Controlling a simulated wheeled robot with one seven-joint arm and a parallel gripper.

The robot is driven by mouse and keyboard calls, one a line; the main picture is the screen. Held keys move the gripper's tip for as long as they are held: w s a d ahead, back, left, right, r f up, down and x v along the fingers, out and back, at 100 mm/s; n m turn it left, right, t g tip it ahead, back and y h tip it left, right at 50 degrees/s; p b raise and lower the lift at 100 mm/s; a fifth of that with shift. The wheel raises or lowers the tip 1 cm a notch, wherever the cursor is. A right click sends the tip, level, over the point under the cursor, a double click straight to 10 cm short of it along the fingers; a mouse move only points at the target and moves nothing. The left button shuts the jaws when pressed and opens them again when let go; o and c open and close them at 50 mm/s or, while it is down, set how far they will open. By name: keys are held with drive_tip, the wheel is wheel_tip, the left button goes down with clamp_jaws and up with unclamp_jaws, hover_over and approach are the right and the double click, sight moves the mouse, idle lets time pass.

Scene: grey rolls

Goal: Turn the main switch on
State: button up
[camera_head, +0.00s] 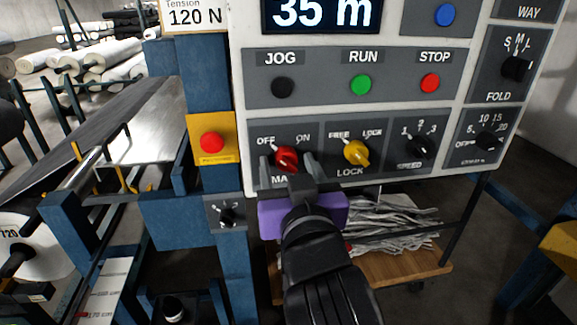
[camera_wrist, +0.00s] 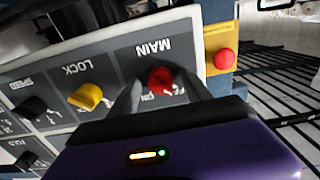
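The main switch (camera_head: 287,158) is a red rotary knob on the grey panel, between the OFF and ON labels. Its pointer tilts up-left toward OFF. My gripper (camera_head: 288,163) reaches up from below, with one dark finger on each side of the knob. The fingers stand apart, with a gap showing beside the knob. In the wrist view, the panel is upside down and the red knob (camera_wrist: 160,80) lies between the two fingers (camera_wrist: 159,91). The gripper's body partly hides the MAIN label in the head view and part of the OFF/ON lettering in the wrist view.
A red emergency button (camera_head: 212,142) on a yellow plate is to the left. Black, green (camera_head: 361,85) and red buttons are above. A blue post (camera_head: 205,75) stands beside the panel.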

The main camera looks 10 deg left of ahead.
clamp_jaws()
drive_tip(key=shift+m, duration=0.3)
drive_tip(key=m+p, duration=0.1)
drive_tip(key=m, duration=0.2)
drive_tip(key=shift+a+m, duration=0.1)
drive_tip(key=shift+m, duration=0.3)
drive_tip(key=m, duration=0.4)
drive_tip(key=shift+m, duration=0.3)
drive_tip(key=m+b, duration=0.1)
drive_tip(key=m, duration=0.3)
drive_tip(key=shift+r+m+b, duration=0.1)
drive_tip(key=shift+m+b, duration=0.5)
drive_tip(key=shift+m, duration=1.9)
